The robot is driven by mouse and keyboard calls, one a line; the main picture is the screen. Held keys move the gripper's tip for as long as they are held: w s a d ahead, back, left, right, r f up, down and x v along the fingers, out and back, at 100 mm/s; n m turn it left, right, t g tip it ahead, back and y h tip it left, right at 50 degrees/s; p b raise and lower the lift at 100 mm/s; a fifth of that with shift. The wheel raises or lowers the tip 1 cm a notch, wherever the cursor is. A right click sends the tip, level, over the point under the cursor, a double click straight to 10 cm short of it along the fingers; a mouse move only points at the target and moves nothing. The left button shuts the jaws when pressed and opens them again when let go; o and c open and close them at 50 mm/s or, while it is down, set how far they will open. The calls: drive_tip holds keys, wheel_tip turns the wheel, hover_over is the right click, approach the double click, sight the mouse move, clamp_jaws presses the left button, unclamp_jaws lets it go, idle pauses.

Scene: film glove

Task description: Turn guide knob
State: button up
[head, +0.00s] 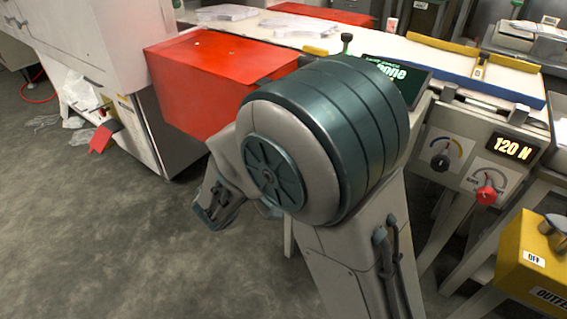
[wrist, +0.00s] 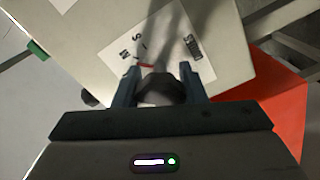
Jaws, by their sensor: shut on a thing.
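In the wrist view, a dark rounded knob (wrist: 162,92) sits on a pale panel (wrist: 85,40), in front of a white label (wrist: 150,50) with dark markings and a small red mark. I take it for the guide knob. My gripper (wrist: 159,72) is shut on the knob, with one blue-grey finger on each side of it. The label's print is partly shaded and hard to read. In the head view my arm hides the gripper, the held knob and its panel.
A red box (head: 215,75) stands left of my arm, beside the table. On the right, a control panel carries a black knob (head: 440,162), a red knob (head: 487,195) and a "120 N" display (head: 513,147). A yellow box (head: 530,255) stands nearer. Grey floor lies open at left.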

drive_tip(key=shift+m+b, duration=0.9)
drive_tip(key=shift+b, duration=0.2)
drive_tip(key=shift+a, duration=0.1)
drive_tip(key=o, duration=1)
drive_tip(key=shift+s, duration=0.1)
drive_tip(key=p+v, duration=0.3)
drive_tip(key=v, duration=1)
drive_tip(key=shift+s+a, duration=0.2)
drive_tip(key=shift+s, duration=0.05)
